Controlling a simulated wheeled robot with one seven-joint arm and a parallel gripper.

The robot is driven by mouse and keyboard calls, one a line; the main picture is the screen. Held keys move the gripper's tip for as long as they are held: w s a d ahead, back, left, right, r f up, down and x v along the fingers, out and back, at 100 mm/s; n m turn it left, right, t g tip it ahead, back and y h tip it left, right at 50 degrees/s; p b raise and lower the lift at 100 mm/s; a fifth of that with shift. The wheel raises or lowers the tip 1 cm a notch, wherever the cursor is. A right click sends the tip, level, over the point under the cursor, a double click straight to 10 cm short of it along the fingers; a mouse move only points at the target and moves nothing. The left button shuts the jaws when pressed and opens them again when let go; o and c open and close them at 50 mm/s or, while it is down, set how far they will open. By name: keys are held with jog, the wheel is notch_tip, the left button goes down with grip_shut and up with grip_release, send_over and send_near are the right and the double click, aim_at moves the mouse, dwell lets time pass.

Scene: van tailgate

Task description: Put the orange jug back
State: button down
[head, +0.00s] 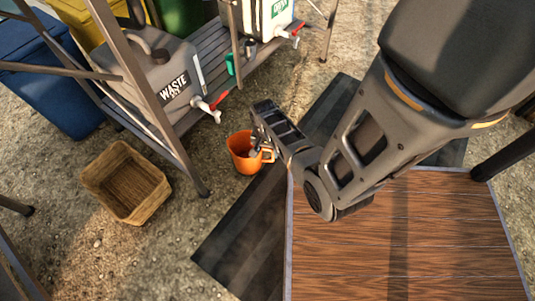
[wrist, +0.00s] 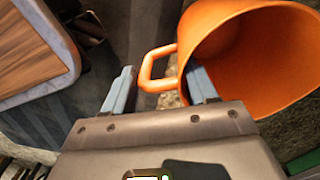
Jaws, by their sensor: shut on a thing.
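The orange jug (head: 243,160) is at the middle of the head view, mouth up, with its handle on the right. In the wrist view, the jug (wrist: 262,50) fills the upper right and its handle points left. My gripper (head: 261,150) is at the handle side of the jug. In the wrist view, my gripper (wrist: 160,86) has the handle between its two fingers, the right one close against the jug's body, and is shut on the jug. I cannot tell whether the jug's base touches the ground.
A wicker basket (head: 126,184) stands on the gravel at left. A grey waste container (head: 165,82) and a white container (head: 265,18) with red-handled taps sit on a slatted rack (head: 213,55) behind the jug. A wooden tabletop (head: 420,240) is at lower right, beside a dark mat (head: 238,240).

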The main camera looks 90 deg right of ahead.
jog(key=shift+f, duration=0.75)
jog(key=shift+c, duration=1.6)
grip_release()
notch_tip(320, 180, up, 12)
jog(key=p, duration=0.6)
jog(key=w+a+r+n+t+h, duration=0.1)
jog(key=a+r+n+t+h, duration=0.25)
jog(key=a, duration=0.65)
jog(key=w+a+r+n+t+h, duration=0.1)
jog(key=a+r+n+t, duration=0.2)
jog(key=a+r+n, duration=0.35)
jog(key=s+a+r+n+t+y, duration=0.1)
jog(key=a+r+n+t, duration=0.2)
jog(key=r, duration=0.6)
jog(key=s+a+r+n+t+y, duration=0.2)
jog(key=a+r, duration=0.4)
jog(key=r, duration=0.3)
jog(key=s+a+r+n+t+y, duration=0.1)
jog(key=a+r+n+t, duration=0.3)
jog(key=r, duration=0.5)
jog(key=shift+s+a+r+n, duration=0.2)
jog(key=shift+s+a+n, duration=0.3)
jog(key=shift+s+a, duration=0.2)
